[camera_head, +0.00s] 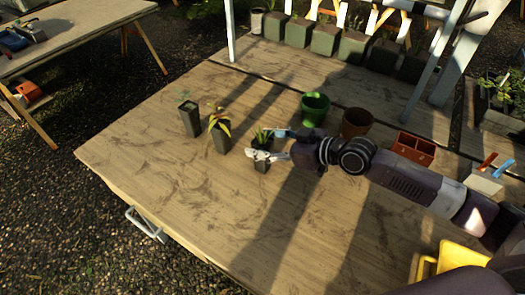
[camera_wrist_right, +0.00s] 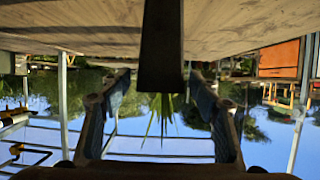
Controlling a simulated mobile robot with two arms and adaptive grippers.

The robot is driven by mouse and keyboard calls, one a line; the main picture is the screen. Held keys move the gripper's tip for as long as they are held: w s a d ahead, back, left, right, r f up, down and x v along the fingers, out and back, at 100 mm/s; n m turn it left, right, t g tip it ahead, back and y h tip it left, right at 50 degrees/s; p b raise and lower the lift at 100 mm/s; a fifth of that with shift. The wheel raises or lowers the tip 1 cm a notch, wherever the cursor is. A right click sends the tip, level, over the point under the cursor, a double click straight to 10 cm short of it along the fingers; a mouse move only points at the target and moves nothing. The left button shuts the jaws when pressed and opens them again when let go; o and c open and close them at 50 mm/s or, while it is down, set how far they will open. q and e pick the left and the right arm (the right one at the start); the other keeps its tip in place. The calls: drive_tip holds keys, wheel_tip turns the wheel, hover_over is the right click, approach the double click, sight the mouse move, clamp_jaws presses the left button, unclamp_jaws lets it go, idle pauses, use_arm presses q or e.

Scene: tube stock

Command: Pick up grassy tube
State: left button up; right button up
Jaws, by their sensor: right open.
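The grassy tube (camera_head: 261,167) is a dark square pot with spiky green leaves, upright on the wooden table (camera_head: 180,185). My right gripper (camera_head: 265,145) reaches in from the right with its fingers on either side of this tube. In the right wrist view, which is upside down, the dark tube (camera_wrist_right: 161,50) stands between the two open fingers (camera_wrist_right: 160,82), with gaps on both sides. Its thin leaves (camera_wrist_right: 162,108) hang downward in that picture. My left gripper is not in view.
Left of the grassy tube stand a tube with yellow-orange leaves (camera_head: 221,137) and a tube with a small green plant (camera_head: 190,118). Behind are a green pot (camera_head: 314,109), a brown pot (camera_head: 357,122) and a terracotta planter (camera_head: 412,148). The table's front left is clear.

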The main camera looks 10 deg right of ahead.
drive_tip(key=shift+w+a+f, duration=0.1)
drive_tip(key=shift+w+a, duration=0.05)
drive_tip(key=shift+c, duration=0.5)
drive_tip(key=c, duration=1.3)
